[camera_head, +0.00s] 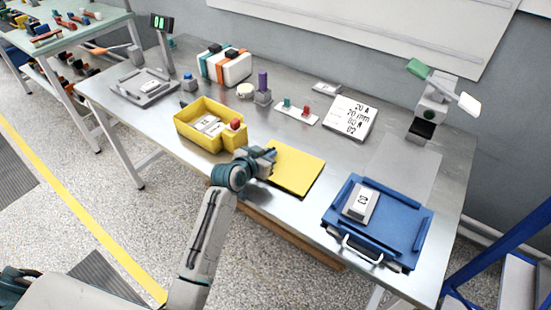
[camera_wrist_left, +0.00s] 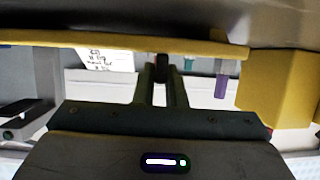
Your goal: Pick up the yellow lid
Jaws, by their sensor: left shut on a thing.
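The yellow lid (camera_head: 300,170) is a flat square panel near the front edge of the bench, right of the yellow box (camera_head: 184,124). My left gripper (camera_head: 270,156) is at the lid's left edge and is shut on it. In the left wrist view the lid (camera_wrist_left: 120,43) shows edge-on as a thin yellow strip, with the gripper fingers (camera_wrist_left: 163,75) meeting it. I cannot tell whether the lid touches the bench. The yellow box is open and holds pale labelled blocks; it also shows in the left wrist view (camera_wrist_left: 285,85). My right gripper is not in view.
A blue tray (camera_head: 405,232) with a labelled block (camera_head: 360,202) stands at the right. A sign (camera_head: 349,117), a red and green switch plate (camera_head: 296,112), and a purple-topped post (camera_head: 263,88) stand behind the lid. A scanner-like stand (camera_head: 430,113) is at the back right.

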